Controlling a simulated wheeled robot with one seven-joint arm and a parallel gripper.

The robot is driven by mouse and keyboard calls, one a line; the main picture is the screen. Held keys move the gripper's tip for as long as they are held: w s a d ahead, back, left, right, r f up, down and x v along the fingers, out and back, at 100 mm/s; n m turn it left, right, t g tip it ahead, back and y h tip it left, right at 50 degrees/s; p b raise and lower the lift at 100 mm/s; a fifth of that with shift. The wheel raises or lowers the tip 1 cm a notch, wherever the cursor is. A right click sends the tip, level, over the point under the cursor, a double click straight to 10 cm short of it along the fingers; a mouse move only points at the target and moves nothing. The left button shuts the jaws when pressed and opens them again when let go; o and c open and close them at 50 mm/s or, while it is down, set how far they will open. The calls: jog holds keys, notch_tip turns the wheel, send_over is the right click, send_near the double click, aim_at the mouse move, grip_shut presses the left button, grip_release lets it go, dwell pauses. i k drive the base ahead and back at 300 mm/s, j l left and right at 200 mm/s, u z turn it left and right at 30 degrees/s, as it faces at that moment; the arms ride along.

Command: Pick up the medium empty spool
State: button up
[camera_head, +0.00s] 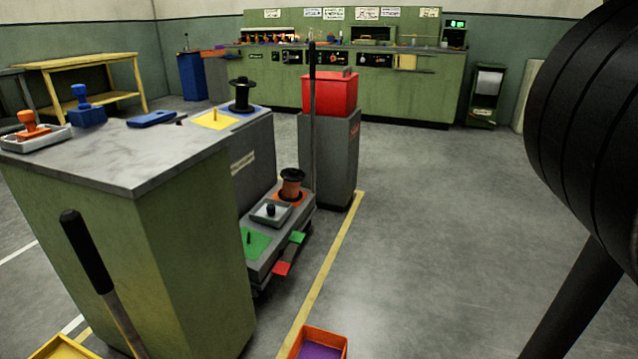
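A black spool (241,96) stands upright on a blue mat at the back of the grey bench. Its narrow core looks bare, so it seems empty; I cannot tell its size class for sure. A spool with a reddish-brown core (291,184) and dark flanges stands on an orange mat on the lower shelf; its core looks wound. A small black object (270,209) sits in a grey tray beside it. A yellow mat (213,119) and a green mat (256,244) each carry a bare peg. My gripper is not in view.
A marble-topped green counter (120,160) stands at the near left with stamps on it. A red bin (330,93) sits on a grey cabinet (330,150). An orange box (318,343) lies on the floor in front. Open floor (430,220) extends right of the yellow line.

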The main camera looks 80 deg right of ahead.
aim_at(292, 177)
jog(key=z, duration=1.75)
